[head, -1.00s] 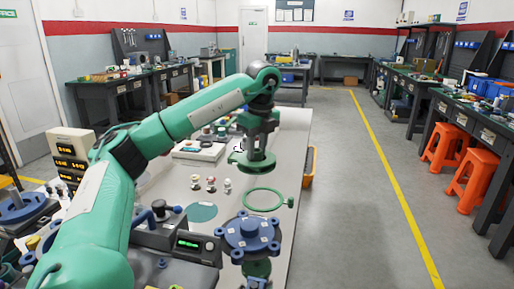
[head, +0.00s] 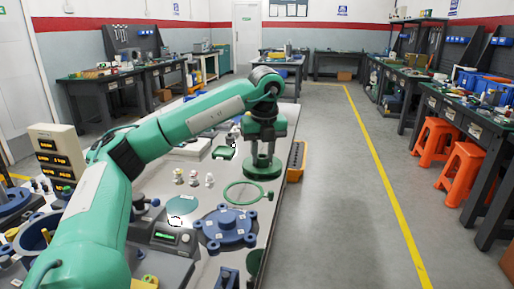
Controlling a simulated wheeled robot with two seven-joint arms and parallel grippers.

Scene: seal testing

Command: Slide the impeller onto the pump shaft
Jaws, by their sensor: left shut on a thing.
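My left gripper (head: 264,148) points down above the bench, just beyond a green ring. It is shut on a flat green disc (head: 263,169), which looks like the impeller. Its fingertips are small and partly hidden, and I cannot tell how far the disc is above the bench. A blue bolted pump part (head: 225,228) lies nearer me, apart from the disc. A blue hollow housing (head: 30,236) stands at the left edge, partly behind my arm. I cannot make out the pump shaft clearly. My right gripper is not in view.
The green ring (head: 243,193) lies on the bench (head: 212,182) with several small pale parts (head: 194,177) to its left. A black device with a green display (head: 168,237) stands at the front. An orange bin (head: 296,160) hangs at the right edge.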

